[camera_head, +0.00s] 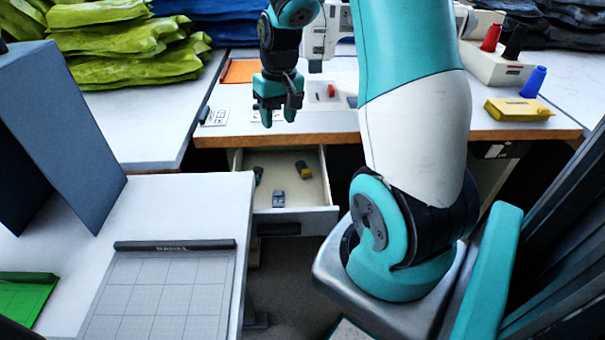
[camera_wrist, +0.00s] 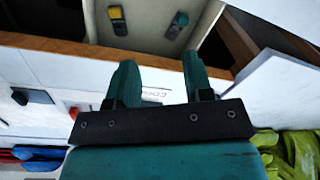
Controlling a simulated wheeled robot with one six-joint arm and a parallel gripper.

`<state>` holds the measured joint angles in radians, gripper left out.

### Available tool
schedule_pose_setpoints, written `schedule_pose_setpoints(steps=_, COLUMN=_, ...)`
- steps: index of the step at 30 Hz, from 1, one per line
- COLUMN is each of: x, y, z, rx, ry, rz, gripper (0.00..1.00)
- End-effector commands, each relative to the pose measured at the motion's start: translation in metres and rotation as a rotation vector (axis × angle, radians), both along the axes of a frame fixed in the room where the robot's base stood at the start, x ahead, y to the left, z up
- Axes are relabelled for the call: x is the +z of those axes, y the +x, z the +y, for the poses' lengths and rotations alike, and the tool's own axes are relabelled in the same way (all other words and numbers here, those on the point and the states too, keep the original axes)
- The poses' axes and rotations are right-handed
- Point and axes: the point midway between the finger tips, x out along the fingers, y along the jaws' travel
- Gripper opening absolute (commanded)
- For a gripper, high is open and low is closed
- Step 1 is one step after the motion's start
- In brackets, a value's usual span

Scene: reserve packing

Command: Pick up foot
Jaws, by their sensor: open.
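An open drawer (camera_head: 293,215) under the sewing table holds three small parts: a dark green one (camera_head: 258,175) at the left, a grey-blue one (camera_head: 278,199) near the front, and a yellow and black one (camera_head: 303,170) at the back right. I cannot tell which of them is the foot. Two small parts also show in the wrist view, one dark and yellowish (camera_wrist: 117,20) and one teal and grey (camera_wrist: 177,25). My gripper (camera_head: 279,118) is open and empty, above the table's front edge and apart from the drawer parts. Its fingers also show in the wrist view (camera_wrist: 159,64).
The sewing table (camera_head: 330,122) carries a white sewing machine (camera_head: 320,40), a small red item (camera_head: 331,91), an orange tray (camera_head: 238,72), thread spools (camera_head: 534,82) and a yellow box (camera_head: 519,109). A white table with a grey cutting mat (camera_head: 160,295) stands at the front left.

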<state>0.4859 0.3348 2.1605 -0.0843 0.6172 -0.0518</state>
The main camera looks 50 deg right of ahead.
Motion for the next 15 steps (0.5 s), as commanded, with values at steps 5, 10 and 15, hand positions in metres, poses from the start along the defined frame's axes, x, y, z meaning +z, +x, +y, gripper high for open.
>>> schedule_pose_setpoints(steps=5, x=-0.039, y=-0.018, z=-0.074, rx=-0.18, ry=-0.037, rz=0.056, gripper=0.47)
schedule_pose_setpoints(steps=10, x=-0.066, y=-0.022, z=-0.083, rx=-0.204, ry=-0.041, rz=0.067, gripper=0.47)
schedule_pose_setpoints(steps=15, x=-0.105, y=-0.022, z=-0.082, rx=-0.202, ry=-0.04, rz=0.067, gripper=0.47)
